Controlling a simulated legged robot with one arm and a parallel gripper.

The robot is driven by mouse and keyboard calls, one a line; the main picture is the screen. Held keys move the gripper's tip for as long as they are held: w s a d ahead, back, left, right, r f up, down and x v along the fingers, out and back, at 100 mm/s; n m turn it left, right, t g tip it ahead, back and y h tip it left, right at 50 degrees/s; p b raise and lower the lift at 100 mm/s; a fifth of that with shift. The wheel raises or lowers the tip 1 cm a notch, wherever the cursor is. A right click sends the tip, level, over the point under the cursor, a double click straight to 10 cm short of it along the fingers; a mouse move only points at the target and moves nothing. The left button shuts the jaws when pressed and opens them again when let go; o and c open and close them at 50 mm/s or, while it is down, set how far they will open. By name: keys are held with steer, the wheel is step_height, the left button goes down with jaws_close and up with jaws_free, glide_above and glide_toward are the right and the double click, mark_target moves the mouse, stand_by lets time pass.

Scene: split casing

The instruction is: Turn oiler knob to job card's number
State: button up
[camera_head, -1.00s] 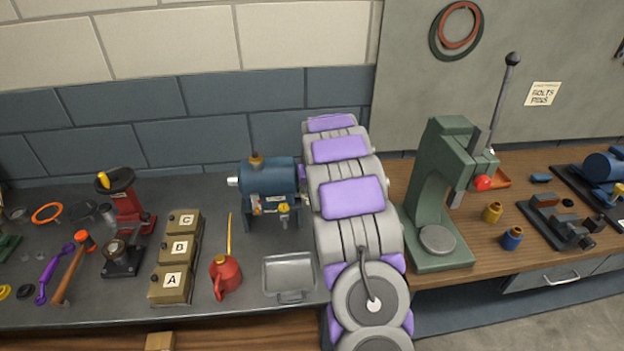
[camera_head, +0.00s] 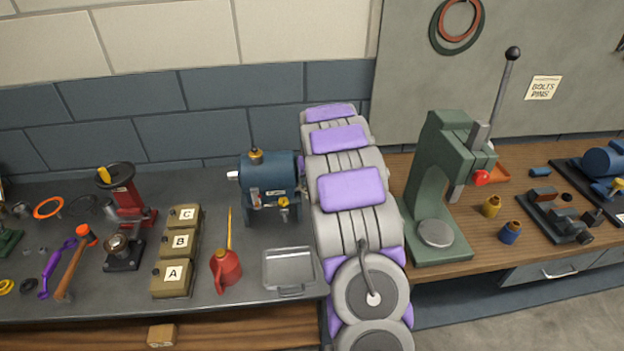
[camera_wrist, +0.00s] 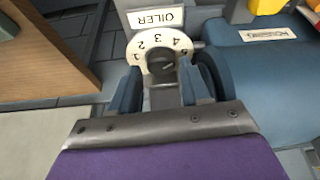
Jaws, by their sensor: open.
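In the wrist view, the oiler's dark knob (camera_wrist: 161,69) sits in a pale dial (camera_wrist: 143,45) marked with numbers from 1 to 5. A white plate (camera_wrist: 156,18) reading OILER is just above it. My gripper (camera_wrist: 159,76) is open, with one blue finger to each side of the knob and a visible gap between them. I cannot tell whether the fingers touch the knob, or which number it points at. In the head view, the blue casing (camera_head: 263,176) stands behind my arm, which partly hides it. I see no readable job card number.
A blue housing (camera_wrist: 265,75) lies close right of my gripper in the wrist view. In the head view, a metal tray (camera_head: 289,268), a red oil can (camera_head: 226,271) and lettered boxes (camera_head: 172,274) stand left of my arm. A green press (camera_head: 431,190) stands right.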

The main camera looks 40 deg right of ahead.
steer(key=p+v, duration=0.2)
steer(key=v, duration=1.4)
steer(key=shift+d, duration=0.1)
steer(key=w+d+f+n+b, duration=0.1)
steer(key=w+f+b, duration=0.1)
steer(key=f, duration=0.3)
steer(key=w+d+f+n+y+b, duration=0.1)
steer(key=f, duration=0.4)
steer(key=w+d+f+n+b, duration=0.1)
steer(key=w+f+b, duration=0.1)
steer(key=f, duration=0.4)
steer(key=shift+w+n+b, duration=0.3)
steer(key=shift+w, duration=0.05)
steer(key=shift+c, duration=0.4)
